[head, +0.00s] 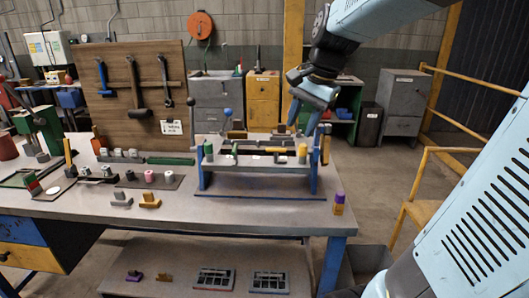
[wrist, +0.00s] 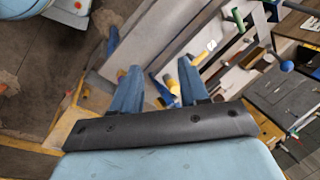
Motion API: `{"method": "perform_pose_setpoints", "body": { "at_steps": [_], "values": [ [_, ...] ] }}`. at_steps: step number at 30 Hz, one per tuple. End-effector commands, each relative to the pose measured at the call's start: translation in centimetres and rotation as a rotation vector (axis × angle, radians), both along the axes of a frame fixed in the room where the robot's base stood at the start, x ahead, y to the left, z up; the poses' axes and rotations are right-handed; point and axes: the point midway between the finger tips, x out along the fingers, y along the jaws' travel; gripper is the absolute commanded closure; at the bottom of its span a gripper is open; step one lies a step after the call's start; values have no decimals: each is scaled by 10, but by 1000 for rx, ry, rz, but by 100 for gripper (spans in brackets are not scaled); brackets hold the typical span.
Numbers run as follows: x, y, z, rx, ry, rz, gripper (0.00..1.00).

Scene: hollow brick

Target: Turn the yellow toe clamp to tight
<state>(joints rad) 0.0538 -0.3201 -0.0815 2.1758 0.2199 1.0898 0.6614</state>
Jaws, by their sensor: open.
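The bench fixture (head: 255,180) is a raised grey plate on blue legs. A yellow upright piece (head: 302,153), which looks like the yellow toe clamp, stands near its right end. In the wrist view a yellow cylinder (wrist: 199,58) shows beyond the fingers. A second yellow piece (head: 325,150) is at the plate's right edge by a blue post. My gripper (head: 303,116) is open and empty above the fixture's right end, apart from the clamp. In the wrist view my gripper (wrist: 158,82) points down past the plate's end. The clamp's angle is too small to tell.
A purple-and-yellow piece (head: 338,203) stands at the bench's right front corner. A wooden tool board (head: 130,95) rises at the left. A yellow rail (head: 415,185) is to the right.

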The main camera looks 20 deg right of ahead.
Motion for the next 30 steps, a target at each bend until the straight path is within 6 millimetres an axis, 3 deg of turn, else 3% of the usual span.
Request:
{"method": "perform_pose_setpoints", "body": {
  "at_steps": [1,9,15,23,30],
  "values": [
    [16,-4,-2,35,38,-72,56],
    [90,-22,-13,201,239,-457,56],
    [126,-34,-24,273,349,-657,56],
    [140,-37,-33,300,394,-737,56],
    [142,-25,-62,297,396,-736,56]
  ]
}}
